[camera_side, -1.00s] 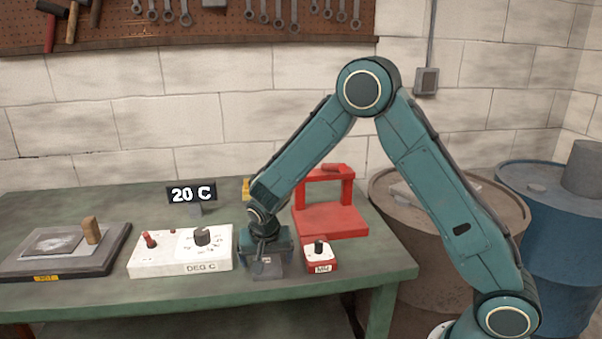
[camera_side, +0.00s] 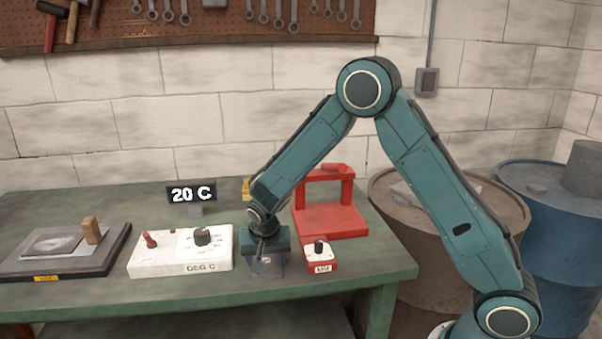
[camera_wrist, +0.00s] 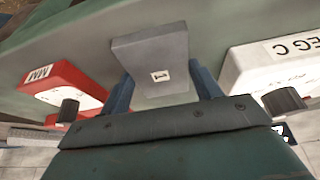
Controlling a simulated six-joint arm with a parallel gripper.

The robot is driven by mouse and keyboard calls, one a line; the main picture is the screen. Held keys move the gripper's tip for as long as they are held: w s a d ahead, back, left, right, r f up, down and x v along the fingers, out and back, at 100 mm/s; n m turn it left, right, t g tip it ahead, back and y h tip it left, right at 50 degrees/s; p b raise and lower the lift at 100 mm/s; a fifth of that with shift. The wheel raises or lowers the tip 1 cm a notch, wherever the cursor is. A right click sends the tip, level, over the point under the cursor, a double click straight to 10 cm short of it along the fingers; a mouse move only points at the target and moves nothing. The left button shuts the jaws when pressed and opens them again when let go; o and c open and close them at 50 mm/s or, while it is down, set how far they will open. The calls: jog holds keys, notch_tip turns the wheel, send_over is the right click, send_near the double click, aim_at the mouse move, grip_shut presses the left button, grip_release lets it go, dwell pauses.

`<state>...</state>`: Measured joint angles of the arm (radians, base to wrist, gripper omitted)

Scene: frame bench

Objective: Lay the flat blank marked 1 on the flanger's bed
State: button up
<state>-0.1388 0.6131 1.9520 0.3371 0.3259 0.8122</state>
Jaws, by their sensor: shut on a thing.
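The grey flat blank marked 1 (camera_wrist: 155,58) fills the middle of the wrist view, its label facing the camera. My gripper (camera_wrist: 163,88) has its blue fingers on both sides of the blank and is shut on it. In the side view my gripper (camera_side: 267,262) is low at the bench, between the white control box and the small red box. The blank is mostly hidden there, and I cannot tell whether it touches the bench. The red frame with a flat red bed (camera_side: 331,221), apparently the flanger, stands behind and right of my gripper, with its bed empty.
A small red knob box marked MM (camera_side: 320,257) is close right of my gripper. A white box marked DEG C (camera_side: 180,250) is close left. The green bench (camera_side: 330,282) is clear in front.

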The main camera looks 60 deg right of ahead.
jog(key=shift+r, duration=0.15)
notch_tip(320, 180, up, 20)
dwell(0.7)
jog(key=shift+f, duration=0.2)
jog(key=n+t+y, duration=0.1)
jog(key=n+y, duration=0.1)
jog(key=n, duration=0.3)
send_over(269, 263)
notch_tip(269, 263, down, 9)
jog(key=f+n, duration=0.1)
jog(key=f, duration=0.1)
jog(key=s+a+f+n, duration=0.1)
jog(key=f, duration=0.1)
jog(key=s+f+n+y, duration=0.1)
jog(key=f, duration=0.1)
jog(key=shift+a+n, duration=0.25)
jog(key=shift+n, duration=0.15)
jog(key=shift+s+a+f+n, duration=0.25)
jog(key=shift+s+f+n, duration=0.05)
jog(key=shift+s+f, duration=0.15)
jog(key=shift+w, duration=0.1)
